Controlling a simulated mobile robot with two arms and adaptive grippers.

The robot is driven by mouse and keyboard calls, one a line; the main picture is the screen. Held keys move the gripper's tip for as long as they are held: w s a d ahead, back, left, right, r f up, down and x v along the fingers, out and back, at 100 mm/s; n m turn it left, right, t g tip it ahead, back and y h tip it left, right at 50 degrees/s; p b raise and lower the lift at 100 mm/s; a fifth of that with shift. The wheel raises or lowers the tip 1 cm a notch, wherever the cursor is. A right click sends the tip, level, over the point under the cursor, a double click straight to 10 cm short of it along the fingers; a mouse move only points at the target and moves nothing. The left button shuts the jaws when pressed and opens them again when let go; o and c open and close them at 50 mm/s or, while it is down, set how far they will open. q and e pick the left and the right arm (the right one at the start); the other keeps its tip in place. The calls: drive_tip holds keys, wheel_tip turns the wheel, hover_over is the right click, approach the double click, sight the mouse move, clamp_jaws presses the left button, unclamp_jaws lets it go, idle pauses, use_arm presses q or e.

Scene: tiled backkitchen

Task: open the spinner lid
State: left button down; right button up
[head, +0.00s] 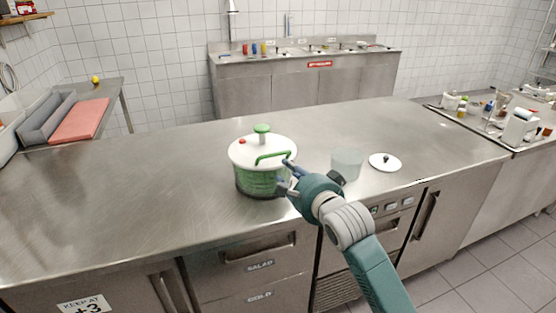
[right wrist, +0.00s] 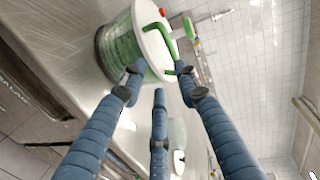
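The salad spinner (head: 258,182) stands upright on the steel counter, with a green basket showing through its clear bowl. Its white lid (head: 248,152) sits on top, with a green knob (head: 262,130), a red button (head: 242,141) and a green crank handle (head: 272,156). My right gripper (head: 286,177) is at the spinner's right front side, beside the handle. In the right wrist view its three blue fingers (right wrist: 159,74) are spread, with the spinner (right wrist: 120,45) and handle (right wrist: 160,38) just beyond the tips. I cannot tell whether a finger touches the handle. My left gripper is not in view.
A clear container (head: 347,162) and a small white lid with a dark knob (head: 385,162) stand right of the spinner. The counter (head: 120,190) left of the spinner is clear. A sink unit (head: 300,80) stands behind, and a cluttered side counter (head: 500,120) is at right.

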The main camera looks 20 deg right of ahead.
drive_tip(key=shift+m, duration=0.3)
drive_tip(key=shift+r+p+x, duration=0.25)
drive_tip(key=shift+p+x, duration=0.1)
drive_tip(key=shift+x, duration=1.4)
drive_tip(key=shift+r+p+x, duration=0.3)
drive_tip(key=shift+x, duration=1.45)
drive_tip(key=shift+r+p+x, duration=0.25)
drive_tip(key=shift+p+x, duration=0.1)
drive_tip(key=shift+x, duration=1.4)
drive_tip(key=shift+w+a, duration=0.1)
drive_tip(key=shift+w, duration=0.1)
drive_tip(key=shift+c, duration=0.5)
clamp_jaws()
